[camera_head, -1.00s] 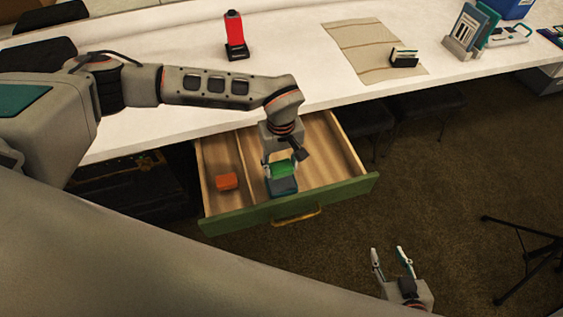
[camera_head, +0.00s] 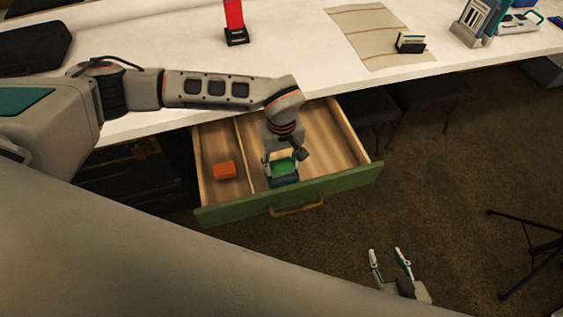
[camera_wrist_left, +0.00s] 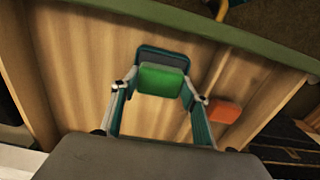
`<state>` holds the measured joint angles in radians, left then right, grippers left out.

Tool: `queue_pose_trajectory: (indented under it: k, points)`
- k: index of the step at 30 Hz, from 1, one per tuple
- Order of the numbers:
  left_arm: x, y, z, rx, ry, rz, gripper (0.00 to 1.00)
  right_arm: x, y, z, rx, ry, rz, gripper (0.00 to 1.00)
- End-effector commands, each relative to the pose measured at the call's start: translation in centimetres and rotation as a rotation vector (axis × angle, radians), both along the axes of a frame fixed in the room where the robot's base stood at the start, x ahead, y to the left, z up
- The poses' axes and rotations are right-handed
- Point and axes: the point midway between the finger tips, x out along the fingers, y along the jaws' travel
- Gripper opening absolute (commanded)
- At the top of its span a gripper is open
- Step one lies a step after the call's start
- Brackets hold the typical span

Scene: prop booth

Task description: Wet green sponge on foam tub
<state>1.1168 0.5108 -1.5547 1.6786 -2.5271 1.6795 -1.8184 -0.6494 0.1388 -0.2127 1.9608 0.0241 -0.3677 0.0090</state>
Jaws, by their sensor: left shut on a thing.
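The green sponge (camera_head: 284,165) is between the fingers of my left gripper (camera_head: 282,162), which is shut on it inside the open drawer. The left wrist view shows the green sponge (camera_wrist_left: 161,80) between the two teal fingers. The dark blue-grey foam tub (camera_head: 285,181) is in the drawer's wide right compartment; its rim (camera_wrist_left: 163,53) shows around the sponge's far side. The sponge overlaps the tub in both views; I cannot tell whether they touch. My right gripper (camera_head: 389,254) is open and empty over the floor.
An orange block (camera_head: 224,170) lies in the drawer's narrow left compartment, behind a divider. The green drawer front (camera_head: 345,182) has a brass handle. The white table (camera_head: 290,60) carries a red bottle (camera_head: 234,16), a beige mat (camera_head: 365,30) and a card holder (camera_head: 410,42). A tripod stands at right.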

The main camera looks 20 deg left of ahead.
Motion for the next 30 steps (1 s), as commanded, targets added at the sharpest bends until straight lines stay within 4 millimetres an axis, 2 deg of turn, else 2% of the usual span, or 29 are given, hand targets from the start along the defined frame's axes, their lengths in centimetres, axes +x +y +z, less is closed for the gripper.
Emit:
queue_pose_trajectory:
  k: [30]
  points:
    - [0.03, 0.00, -0.73, 0.000, 0.000, 0.000, 0.28, -0.02, -0.02, -0.33, 0.000, 0.001, 0.000, 0.40]
